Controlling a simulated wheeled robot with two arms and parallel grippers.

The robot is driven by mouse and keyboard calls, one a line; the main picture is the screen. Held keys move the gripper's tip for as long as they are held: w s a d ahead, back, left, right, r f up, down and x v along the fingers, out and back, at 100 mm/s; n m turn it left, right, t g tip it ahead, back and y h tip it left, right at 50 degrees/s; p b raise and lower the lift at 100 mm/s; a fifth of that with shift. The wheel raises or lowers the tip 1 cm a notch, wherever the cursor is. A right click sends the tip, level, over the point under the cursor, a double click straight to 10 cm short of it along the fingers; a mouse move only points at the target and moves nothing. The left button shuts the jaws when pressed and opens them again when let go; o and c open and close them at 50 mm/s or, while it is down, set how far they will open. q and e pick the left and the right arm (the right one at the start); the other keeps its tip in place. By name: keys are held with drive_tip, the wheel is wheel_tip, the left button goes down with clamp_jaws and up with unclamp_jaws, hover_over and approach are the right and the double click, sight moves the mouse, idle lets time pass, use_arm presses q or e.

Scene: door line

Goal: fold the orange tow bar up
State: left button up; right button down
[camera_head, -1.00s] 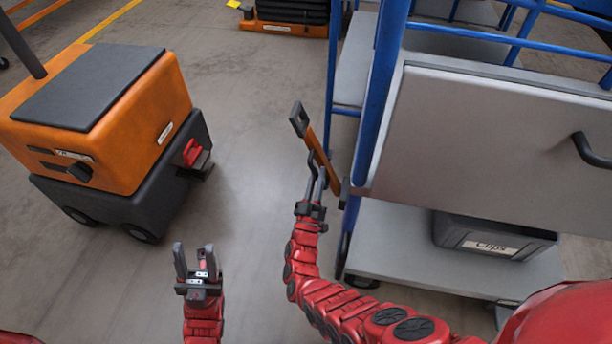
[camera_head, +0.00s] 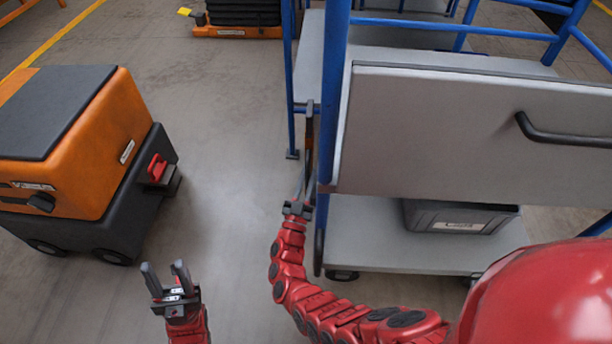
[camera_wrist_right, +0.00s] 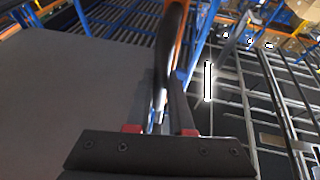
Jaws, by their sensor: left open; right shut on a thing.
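The orange tow bar (camera_head: 309,135) stands nearly upright in the head view, close beside the blue corner post of the cart (camera_head: 334,85). Its dark end points up and its lower part is hidden. My right gripper (camera_head: 304,180) is shut on the tow bar. In the right wrist view the bar (camera_wrist_right: 179,42) runs up from between the fingers of the right gripper (camera_wrist_right: 170,95), with an orange edge showing. My left gripper (camera_head: 165,268) is open and empty, low over the floor, well apart from the bar.
An orange and black tugger (camera_head: 110,150) with a red hitch (camera_head: 157,168) stands at the left. The cart has a grey panel with a dark handle (camera_head: 560,135) and a grey bin (camera_head: 455,216) on its lower deck. The floor between tugger and cart is clear.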

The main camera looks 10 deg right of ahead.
drive_tip(key=shift+d+f, duration=0.1)
drive_tip(key=shift+d, duration=0.05)
drive_tip(key=c, duration=0.8)
unclamp_jaws()
drive_tip(key=shift+d, duration=0.1)
drive_tip(key=shift+s+a+f, duration=0.1)
drive_tip(key=shift+s+a, duration=0.25)
drive_tip(key=shift+s, duration=0.15)
drive_tip(key=v, duration=1.1)
drive_tip(key=shift+p, duration=0.4)
drive_tip(key=shift+w+f, duration=0.1)
